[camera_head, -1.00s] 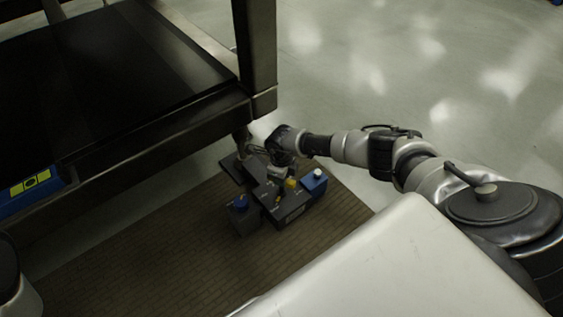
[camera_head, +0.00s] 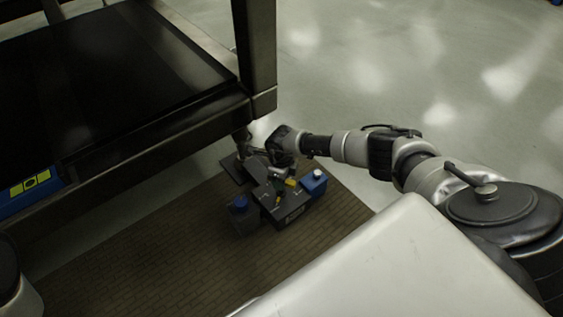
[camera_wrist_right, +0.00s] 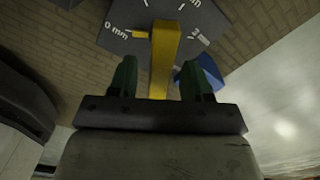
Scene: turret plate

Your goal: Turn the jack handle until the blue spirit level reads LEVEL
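The yellow jack handle (camera_wrist_right: 163,55) stands over a dark dial plate (camera_wrist_right: 190,20) with white marks, "0 mm" among them. My right gripper (camera_wrist_right: 159,77) is open, with one dark green finger on each side of the handle and a visible gap on both sides. In the head view the right gripper (camera_head: 277,170) is at the jack (camera_head: 270,200), beside the table leg, and partly hides the handle (camera_head: 291,182). The blue spirit level (camera_head: 30,190) sits on the table frame at the left, with a yellow-green window; its reading is too small to tell. My left gripper is out of view.
Open grey floor (camera_head: 400,60) lies to the right.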

